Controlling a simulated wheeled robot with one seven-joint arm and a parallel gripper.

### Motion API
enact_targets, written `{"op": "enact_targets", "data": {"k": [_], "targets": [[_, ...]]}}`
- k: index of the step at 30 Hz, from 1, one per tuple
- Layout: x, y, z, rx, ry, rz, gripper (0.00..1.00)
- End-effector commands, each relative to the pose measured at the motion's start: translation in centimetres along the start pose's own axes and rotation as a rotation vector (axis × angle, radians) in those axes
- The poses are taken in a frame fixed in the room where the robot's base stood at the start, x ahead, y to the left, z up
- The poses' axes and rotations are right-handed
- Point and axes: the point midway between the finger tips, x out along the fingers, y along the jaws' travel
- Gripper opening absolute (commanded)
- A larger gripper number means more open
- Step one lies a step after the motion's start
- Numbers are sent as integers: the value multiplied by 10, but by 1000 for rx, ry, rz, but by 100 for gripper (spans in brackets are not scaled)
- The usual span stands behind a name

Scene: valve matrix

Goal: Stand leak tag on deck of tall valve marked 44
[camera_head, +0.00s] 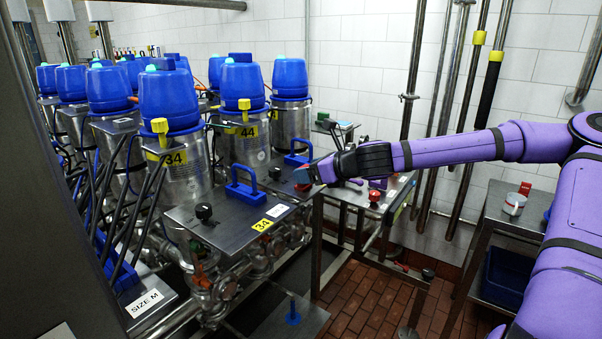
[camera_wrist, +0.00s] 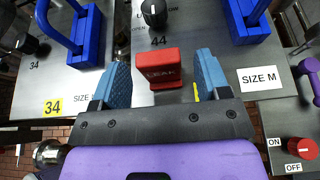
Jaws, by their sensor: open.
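The red leak tag (camera_wrist: 159,66) is between my fingers in the wrist view, at the near part of the grey deck (camera_wrist: 195,28) printed 44. It appears to rest on that deck, though its base is hard to see. My gripper (camera_wrist: 160,62) is open, with a blue finger to each side of the tag and gaps between. In the head view my gripper (camera_head: 306,176) is low over the deck in front of the tall valve marked 44 (camera_head: 243,85), which has a blue cap and steel body.
The neighbouring deck marked 34 (camera_wrist: 70,84) has a blue handle (camera_wrist: 75,35) and black knob. Another blue handle (camera_wrist: 248,20) stands right of the tag. A dark knob (camera_wrist: 154,12) is behind it. A red-topped switch (camera_wrist: 302,148) is at lower right. A side table (camera_head: 500,215) stands right.

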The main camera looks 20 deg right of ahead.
Motion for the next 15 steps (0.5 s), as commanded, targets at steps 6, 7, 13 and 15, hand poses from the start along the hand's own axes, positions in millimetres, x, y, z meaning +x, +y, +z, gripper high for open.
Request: {"op": "enact_targets", "data": {"k": [6,7,13,15], "targets": [[-38,-2,0,0,0,-4,69],[-42,-1,0,-1,0,-4,69],[-67,-1,0,0,0,-3,69],[-72,0,0,-1,0,-2,69]]}}
